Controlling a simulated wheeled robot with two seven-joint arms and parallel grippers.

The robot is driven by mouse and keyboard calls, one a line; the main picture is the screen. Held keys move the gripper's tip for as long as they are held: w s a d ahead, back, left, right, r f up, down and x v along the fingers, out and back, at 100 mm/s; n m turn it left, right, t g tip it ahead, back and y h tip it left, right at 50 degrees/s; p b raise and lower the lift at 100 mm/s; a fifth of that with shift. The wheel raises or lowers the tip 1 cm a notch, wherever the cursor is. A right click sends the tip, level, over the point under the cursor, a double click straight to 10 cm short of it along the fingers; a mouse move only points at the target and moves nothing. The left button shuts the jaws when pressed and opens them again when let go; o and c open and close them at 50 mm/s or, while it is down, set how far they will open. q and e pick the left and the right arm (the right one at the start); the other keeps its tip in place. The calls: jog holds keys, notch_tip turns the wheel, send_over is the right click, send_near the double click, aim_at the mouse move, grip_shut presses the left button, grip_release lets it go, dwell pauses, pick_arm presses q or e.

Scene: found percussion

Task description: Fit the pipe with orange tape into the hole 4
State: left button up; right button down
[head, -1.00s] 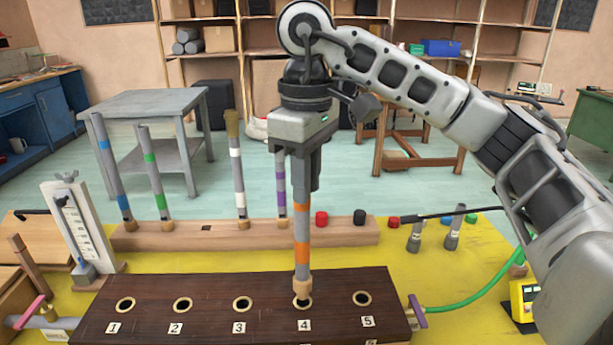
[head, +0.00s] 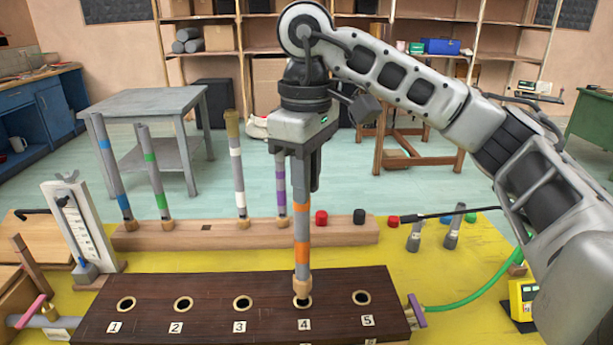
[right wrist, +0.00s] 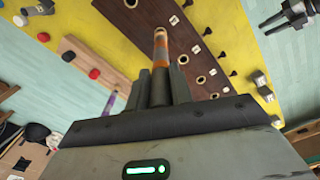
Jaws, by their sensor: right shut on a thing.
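The grey pipe with orange tape (head: 302,232) stands upright, with two orange bands and a tan lower end. My right gripper (head: 304,175) is shut around its upper part. The pipe's lower end is at hole 4 (head: 303,303) in the dark wooden block (head: 210,290); its tip overlaps the hole's ring, and I cannot tell how far in it is. In the right wrist view, the pipe (right wrist: 160,47) sticks out beyond the fingers (right wrist: 160,86) toward the block (right wrist: 150,15).
Holes 1, 2, 3 and 5 are empty. Behind the block, a wooden rack (head: 190,236) holds several upright pipes with blue, green, white and purple tape. Red and black caps stand at its right. A green hose (head: 470,304) lies right of the block.

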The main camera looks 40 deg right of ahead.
pick_arm(q)
jog(key=shift+r, duration=0.15)
